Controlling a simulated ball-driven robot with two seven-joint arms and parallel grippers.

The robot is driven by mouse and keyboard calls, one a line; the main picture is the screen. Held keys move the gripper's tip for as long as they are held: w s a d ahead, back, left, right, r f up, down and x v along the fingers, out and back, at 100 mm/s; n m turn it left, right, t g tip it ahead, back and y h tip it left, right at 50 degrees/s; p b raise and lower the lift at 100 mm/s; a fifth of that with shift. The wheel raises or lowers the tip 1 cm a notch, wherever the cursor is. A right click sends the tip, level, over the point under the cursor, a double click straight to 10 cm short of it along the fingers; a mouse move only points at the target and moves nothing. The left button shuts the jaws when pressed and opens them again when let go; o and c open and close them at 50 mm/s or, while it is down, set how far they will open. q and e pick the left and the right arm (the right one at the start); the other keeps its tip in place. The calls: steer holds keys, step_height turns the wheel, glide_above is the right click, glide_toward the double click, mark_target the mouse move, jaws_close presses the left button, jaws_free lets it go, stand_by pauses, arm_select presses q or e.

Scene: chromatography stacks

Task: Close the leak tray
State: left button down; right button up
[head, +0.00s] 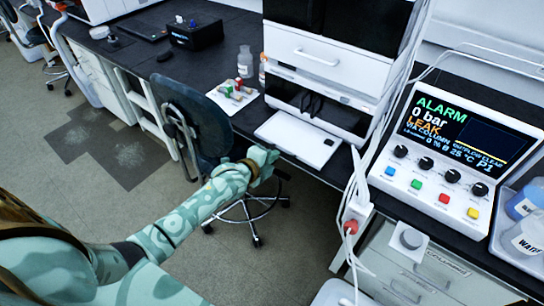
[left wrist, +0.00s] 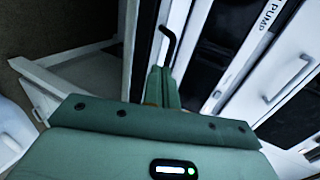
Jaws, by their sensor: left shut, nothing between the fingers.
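The leak tray appears to be the flat white tray (head: 290,133) sticking out from the bottom of the white instrument stack in the head view. A small dark mark shows near its right end. My left gripper (head: 264,158) is shut and empty, just in front of the tray's left front edge; I cannot tell whether it touches. In the left wrist view the shut fingers (left wrist: 163,84) point at a narrow white edge with a black bent piece (left wrist: 168,44) beyond their tips. My right gripper is not in view.
A dark chair (head: 193,115) stands left of my gripper. A white mat with small vials (head: 232,95) lies on the black bench. An alarm control box (head: 449,150) reading "LEAK" stands right, with white cables (head: 357,190) hanging before it. Bottles (head: 525,236) sit at far right.

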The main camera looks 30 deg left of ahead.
mark_target(299, 136)
arm_select(q)
steer(key=w+b, duration=0.2)
steer(key=w, duration=0.2)
steer(key=w+d+b, duration=0.1)
steer(key=w+b, duration=0.1)
steer(key=w, duration=0.3)
steer(key=w+d+b, duration=0.1)
steer(key=w+b, duration=0.2)
steer(key=w, duration=0.2)
steer(key=shift+w+f, duration=0.2)
steer(key=shift+f, duration=0.1)
steer(key=shift+w+r, duration=0.15)
steer(key=shift+w, duration=0.1)
steer(key=shift+r, duration=0.25)
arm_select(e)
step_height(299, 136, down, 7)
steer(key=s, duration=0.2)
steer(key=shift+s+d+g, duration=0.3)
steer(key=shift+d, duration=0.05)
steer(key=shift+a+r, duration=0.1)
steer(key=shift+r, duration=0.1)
